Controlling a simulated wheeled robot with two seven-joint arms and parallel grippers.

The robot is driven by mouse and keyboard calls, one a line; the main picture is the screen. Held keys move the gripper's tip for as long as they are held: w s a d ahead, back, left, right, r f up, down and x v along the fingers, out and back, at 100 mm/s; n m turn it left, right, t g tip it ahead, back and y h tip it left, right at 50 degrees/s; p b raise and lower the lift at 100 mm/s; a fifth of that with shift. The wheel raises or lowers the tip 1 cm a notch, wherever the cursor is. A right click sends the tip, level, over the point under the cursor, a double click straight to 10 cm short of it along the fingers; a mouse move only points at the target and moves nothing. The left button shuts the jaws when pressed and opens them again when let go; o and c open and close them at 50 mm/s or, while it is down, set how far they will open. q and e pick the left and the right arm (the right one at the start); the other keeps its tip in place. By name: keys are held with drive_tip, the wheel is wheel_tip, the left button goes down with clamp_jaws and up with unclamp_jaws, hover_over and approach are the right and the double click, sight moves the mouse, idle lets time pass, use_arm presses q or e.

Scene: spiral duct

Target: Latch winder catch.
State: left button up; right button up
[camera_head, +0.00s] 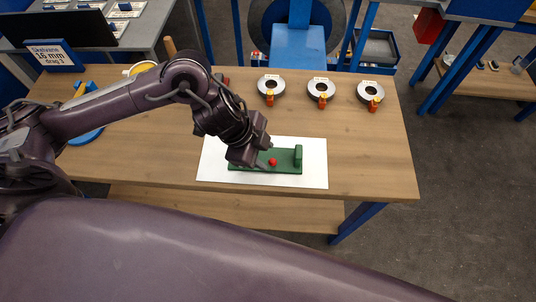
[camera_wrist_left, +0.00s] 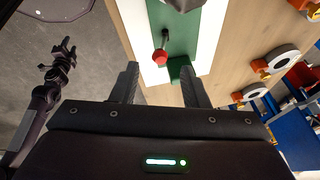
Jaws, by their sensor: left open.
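The winder catch seems to be the green fixture (camera_head: 287,168) on a white sheet, with an upright green block (camera_head: 298,155) at its right end and a red knob (camera_head: 273,162) near its middle. My left gripper (camera_head: 264,155) is over the fixture's left part, close to the knob. In the left wrist view the fingers (camera_wrist_left: 160,84) are apart with nothing between them. Beyond their tips are the red knob (camera_wrist_left: 160,57), on a short dark stem, and the green block (camera_wrist_left: 180,67). What looks like my right gripper (camera_wrist_left: 62,52) is far off at the left; its jaws are unclear.
The white sheet (camera_head: 315,178) lies near the wooden table's (camera_head: 390,165) front edge. Several grey rings with orange-red parts stand along the back, such as one ring (camera_head: 321,88). A blue sign (camera_head: 53,56) stands at the back left. The table right of the sheet is clear.

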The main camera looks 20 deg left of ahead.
use_arm(q)
drive_tip(key=v, duration=0.4)
idle(0.5)
